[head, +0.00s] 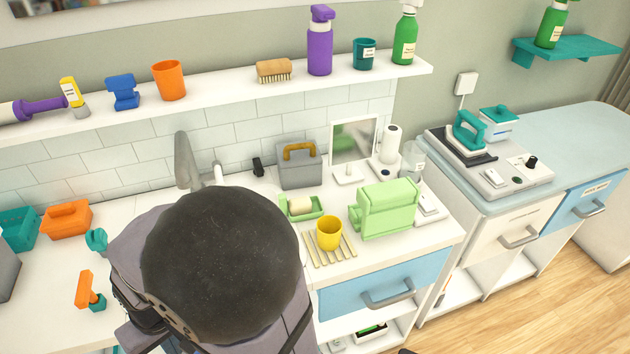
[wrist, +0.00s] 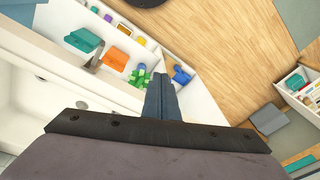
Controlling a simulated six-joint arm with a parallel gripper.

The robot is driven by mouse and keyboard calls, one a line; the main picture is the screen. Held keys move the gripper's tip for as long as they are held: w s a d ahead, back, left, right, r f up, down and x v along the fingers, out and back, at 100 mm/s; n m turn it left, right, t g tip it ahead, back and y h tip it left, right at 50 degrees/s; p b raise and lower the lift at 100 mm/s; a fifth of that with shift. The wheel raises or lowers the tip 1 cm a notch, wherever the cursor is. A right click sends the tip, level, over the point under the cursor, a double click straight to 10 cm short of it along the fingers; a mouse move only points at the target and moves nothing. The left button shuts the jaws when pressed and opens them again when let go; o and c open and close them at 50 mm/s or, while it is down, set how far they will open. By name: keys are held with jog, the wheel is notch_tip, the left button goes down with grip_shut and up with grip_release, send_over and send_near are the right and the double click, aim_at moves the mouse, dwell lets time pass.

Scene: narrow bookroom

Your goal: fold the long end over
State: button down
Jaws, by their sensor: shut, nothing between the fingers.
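My gripper (wrist: 161,80) shows in the wrist view, with its blue-grey fingers together and nothing between them. It points out over the wooden floor and the counter edge. In the head view my dark rounded arm link covers the middle of the counter and hides my gripper. I cannot make out a cloth or any other thing with a long end in either view. Part of the counter behind my arm is hidden.
The white counter (head: 440,236) holds a yellow cup (head: 329,232) on a slatted rack, a light green machine (head: 387,208), a grey caddy (head: 299,168) and an orange box (head: 66,219). A wall shelf (head: 215,95) with bottles runs above. Open wooden floor (head: 535,295) lies at the right.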

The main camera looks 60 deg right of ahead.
jog(key=w+d+r+m+t+h+p, duration=0.1)
jog(key=w+d+m+t+h+p, duration=0.2)
jog(key=w+d+m, duration=0.8)
jog(key=s+d+r+m+h, duration=0.1)
jog(key=s+d+m+h, duration=0.2)
jog(key=d+m, duration=0.35)
jog(key=s+d+r+m+h, duration=0.2)
jog(key=s+d+m+h, duration=0.15)
jog(key=d, duration=0.65)
jog(key=s+d+r+m+g+h+p, duration=0.1)
jog(key=s+d+r+m+g+h, duration=0.15)
jog(key=s+d+m, duration=0.35)
jog(key=s+d+r+m+g+h, duration=0.1)
jog(key=s+d+m+g+h, duration=0.2)
jog(key=s, duration=0.5)
jog(key=s+a+m+g+b, duration=0.1)
jog(key=s+a+m+g, duration=0.1)
jog(key=s+m+g, duration=1)
jog(key=s+d+n+t+b, duration=0.2)
jog(key=s+d, duration=0.3)
jog(key=d, duration=0.6)
jog(key=shift+s+d+r+n+t, duration=0.25)
jog(key=shift+d+n+t, duration=0.25)
jog(key=shift+n, duration=0.3)
